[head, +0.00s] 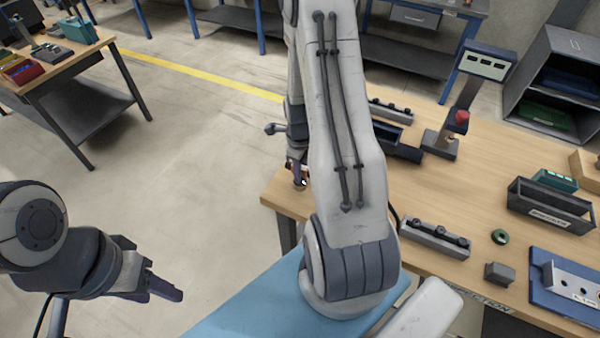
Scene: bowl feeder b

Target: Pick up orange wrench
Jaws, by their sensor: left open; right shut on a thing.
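My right arm crosses the middle of the head view and partly covers its own gripper. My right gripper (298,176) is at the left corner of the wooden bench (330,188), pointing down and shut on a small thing. Small orange-brown patches show between and beside its fingers, but too little is visible to tell whether they belong to the orange wrench. No orange wrench can be clearly made out elsewhere. My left gripper (166,288) is open and empty at the lower left, over the floor and away from the bench.
Another table (60,68) stands upper left. Floor between is clear.

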